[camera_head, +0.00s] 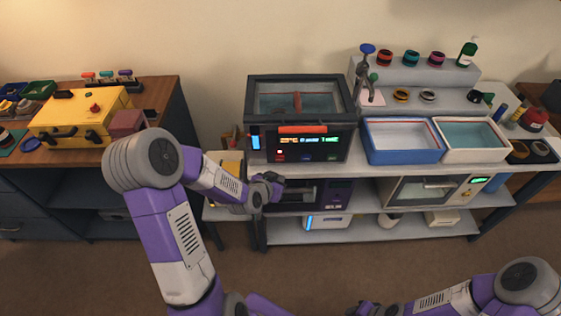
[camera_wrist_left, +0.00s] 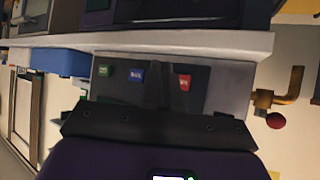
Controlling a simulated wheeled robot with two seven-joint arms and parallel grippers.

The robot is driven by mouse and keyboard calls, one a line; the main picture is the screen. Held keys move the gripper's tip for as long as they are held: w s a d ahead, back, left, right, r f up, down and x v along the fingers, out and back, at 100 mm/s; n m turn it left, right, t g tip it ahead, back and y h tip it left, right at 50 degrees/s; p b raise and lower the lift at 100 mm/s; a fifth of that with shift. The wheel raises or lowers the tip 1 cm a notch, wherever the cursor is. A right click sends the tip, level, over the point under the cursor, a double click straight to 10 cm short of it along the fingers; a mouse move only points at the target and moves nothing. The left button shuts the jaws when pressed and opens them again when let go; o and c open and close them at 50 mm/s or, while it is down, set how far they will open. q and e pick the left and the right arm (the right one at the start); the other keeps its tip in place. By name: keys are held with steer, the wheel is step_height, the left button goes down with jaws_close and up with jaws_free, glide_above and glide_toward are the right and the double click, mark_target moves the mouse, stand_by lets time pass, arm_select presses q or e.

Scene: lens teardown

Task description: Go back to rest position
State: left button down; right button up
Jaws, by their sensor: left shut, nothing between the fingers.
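My left gripper (camera_head: 270,188) is shut and empty. In the head view it is in front of the bench, below the dark machine with the lit panel (camera_head: 303,146). In the left wrist view its dark fingers (camera_wrist_left: 163,85) are together, with nothing between them. Behind them is a grey surface (camera_wrist_left: 215,85) with green, blue and red labels. My right arm comes in low at the right. Its gripper (camera_head: 366,309) is at the bottom edge of the head view, partly cut off, and its jaws cannot be made out.
A bench holds a blue-rimmed tray (camera_head: 368,142), a white tray (camera_head: 501,148) and a tap (camera_head: 366,72). An oven-like unit (camera_head: 428,190) sits under its top. A wooden cabinet (camera_head: 153,97) with a yellow case (camera_head: 77,112) stands at the left. The floor in front is clear.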

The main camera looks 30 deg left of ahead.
arm_select(q)
steer(key=shift+s+d, duration=0.1)
steer(key=shift+s, duration=0.1)
stand_by(0.4)
steer(key=s+d+f+n+g+h, duration=0.2)
steer(key=s+d+f+g+h, duration=0.2)
steer(key=s+d+f+g, duration=0.6)
steer(key=s+d+f, duration=0.9)
steer(key=f, duration=0.1)
steer(key=shift+s+f, duration=0.2)
